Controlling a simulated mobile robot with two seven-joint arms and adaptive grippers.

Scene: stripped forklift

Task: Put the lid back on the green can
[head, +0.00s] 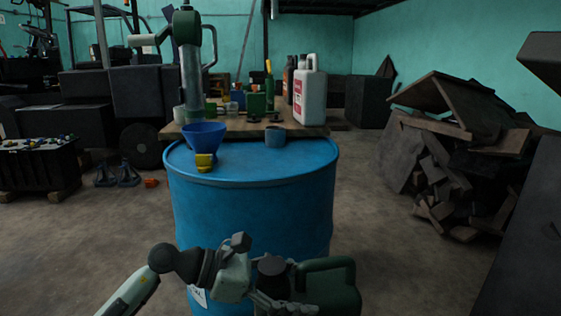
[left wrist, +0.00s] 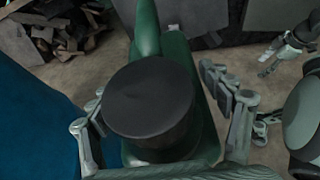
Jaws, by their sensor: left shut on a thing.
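The green can (head: 335,285), dark green with a handle, is at the bottom of the head view, in front of the blue barrel. The black round lid (head: 272,266) is at its left end. In the left wrist view the lid (left wrist: 150,95) fills the middle, with the green can (left wrist: 178,48) behind it. My left gripper (head: 275,300) is shut on the lid, one finger on each side. I cannot tell whether the lid touches the can's neck, which it hides. My right gripper (left wrist: 275,55) shows small at the right of the wrist view; its jaws are unclear.
The blue barrel (head: 250,205) carries a blue funnel (head: 204,138), a yellow piece (head: 204,162) and a grey-blue cup (head: 275,136). A wooden table (head: 310,131) with a white jug (head: 310,95) stands behind. Scrap wood (head: 435,180) lies at right.

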